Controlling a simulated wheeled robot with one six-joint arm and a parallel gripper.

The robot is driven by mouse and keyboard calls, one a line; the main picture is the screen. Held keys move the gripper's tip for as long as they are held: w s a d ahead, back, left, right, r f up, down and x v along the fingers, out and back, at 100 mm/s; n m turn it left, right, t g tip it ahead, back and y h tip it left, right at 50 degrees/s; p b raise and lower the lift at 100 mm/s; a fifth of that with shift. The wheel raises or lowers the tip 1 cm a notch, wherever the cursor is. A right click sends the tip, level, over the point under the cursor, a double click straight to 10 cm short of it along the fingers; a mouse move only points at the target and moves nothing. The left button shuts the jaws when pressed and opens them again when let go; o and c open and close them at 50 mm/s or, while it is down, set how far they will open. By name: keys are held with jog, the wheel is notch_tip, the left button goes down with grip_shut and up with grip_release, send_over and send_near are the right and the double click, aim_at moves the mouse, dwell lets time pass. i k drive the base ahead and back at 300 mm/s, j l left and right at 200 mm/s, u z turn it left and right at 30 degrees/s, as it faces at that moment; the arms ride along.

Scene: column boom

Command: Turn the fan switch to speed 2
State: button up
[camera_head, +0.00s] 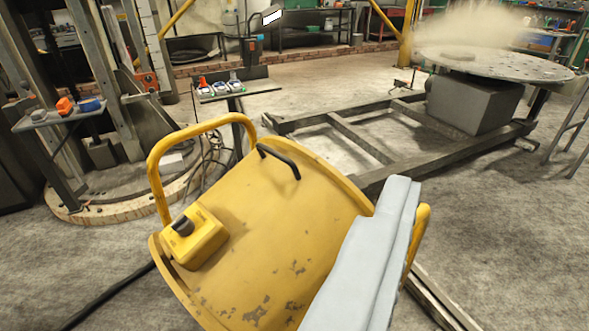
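The fan (275,235) is a yellow drum with worn, chipped paint, in the lower middle of the view. Its yellow switch box (206,243) sits on the drum's left side. A dark rotary knob (182,227) stands on the box. The speed marks are too small to read, so I cannot tell the knob's setting. My gripper is not in view, and nothing is seen touching the knob.
A yellow tube handle (158,180) rises beside the switch box. A black handle (281,160) is on the drum. A pale folded cloth-like thing (365,262) covers its right side. Small stands (62,117) and a metal frame (345,135) are behind.

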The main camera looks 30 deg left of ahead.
aim_at(184, 226)
jog(key=u, duration=1.35)
jog(key=l+u, duration=0.45)
jog(key=l, duration=0.35)
jog(key=i, duration=0.05)
